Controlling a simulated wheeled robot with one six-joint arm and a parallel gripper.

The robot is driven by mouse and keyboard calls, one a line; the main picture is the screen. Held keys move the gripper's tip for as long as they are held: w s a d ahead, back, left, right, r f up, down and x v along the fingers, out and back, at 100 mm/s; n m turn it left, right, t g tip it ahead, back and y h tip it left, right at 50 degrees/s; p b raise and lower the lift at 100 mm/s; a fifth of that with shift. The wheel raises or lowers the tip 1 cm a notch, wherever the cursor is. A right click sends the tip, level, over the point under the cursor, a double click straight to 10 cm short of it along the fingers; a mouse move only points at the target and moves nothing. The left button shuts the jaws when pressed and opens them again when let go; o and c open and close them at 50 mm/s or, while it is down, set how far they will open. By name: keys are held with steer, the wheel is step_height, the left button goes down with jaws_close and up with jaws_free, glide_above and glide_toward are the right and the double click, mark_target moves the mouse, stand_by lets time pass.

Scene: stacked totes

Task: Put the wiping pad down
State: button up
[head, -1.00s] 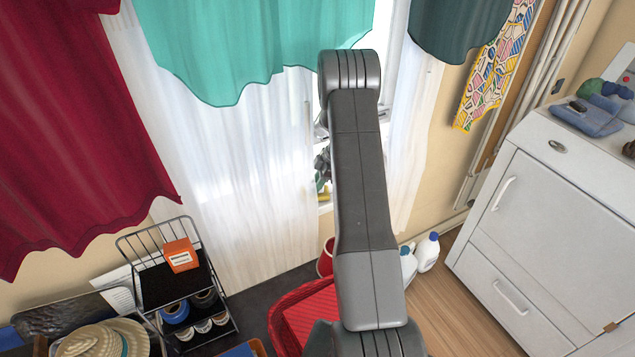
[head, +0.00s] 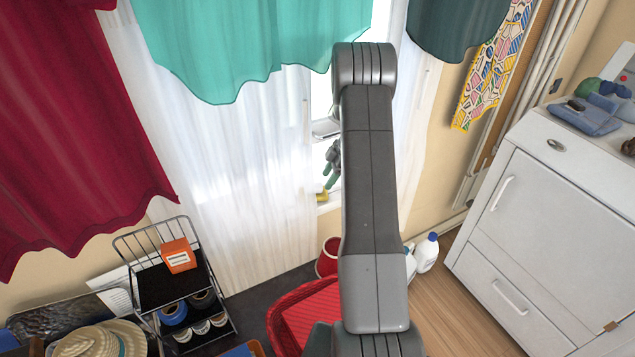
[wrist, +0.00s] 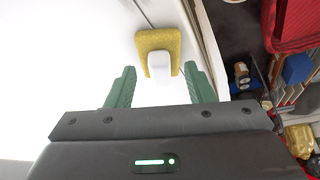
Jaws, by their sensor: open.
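The wiping pad is yellow with a white block-like grip on it. In the wrist view the pad (wrist: 153,39) rests against a white surface, just ahead of my gripper (wrist: 162,74). The two green fingers are spread, with the white grip between and slightly beyond their tips; neither finger visibly touches it. In the head view the pad (head: 321,196) is a small yellow patch at the white window sill, and my gripper (head: 330,178) points down just above it. My arm hides part of the sill on the right.
A red basket (head: 277,312) stands below the window, with a red container (head: 328,260) behind it. A black wire rack (head: 170,285) holds an orange box (head: 178,256). White curtains flank the window. A white cabinet (head: 560,225) stands at right.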

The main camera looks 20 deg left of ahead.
steer(key=w+d, duration=0.1)
steer(key=d, duration=0.1)
steer(key=w+d, duration=0.1)
steer(key=d, duration=0.2)
steer(key=w+d+b, duration=0.1)
steer(key=w+d, duration=0.1)
steer(key=d, duration=0.1)
steer(key=p, duration=0.2)
glide_toward(315, 185)
steer(key=x, duration=0.5)
steer(key=shift+d+f, duration=0.2)
steer(key=x, duration=0.4)
steer(key=shift+a, duration=0.25)
steer(key=shift+r, duration=0.35)
steer(key=shift+s+d, duration=0.25)
steer(key=shift+d, duration=0.05)
steer(key=shift+s+d, duration=0.15)
steer(key=shift+r, duration=0.1)
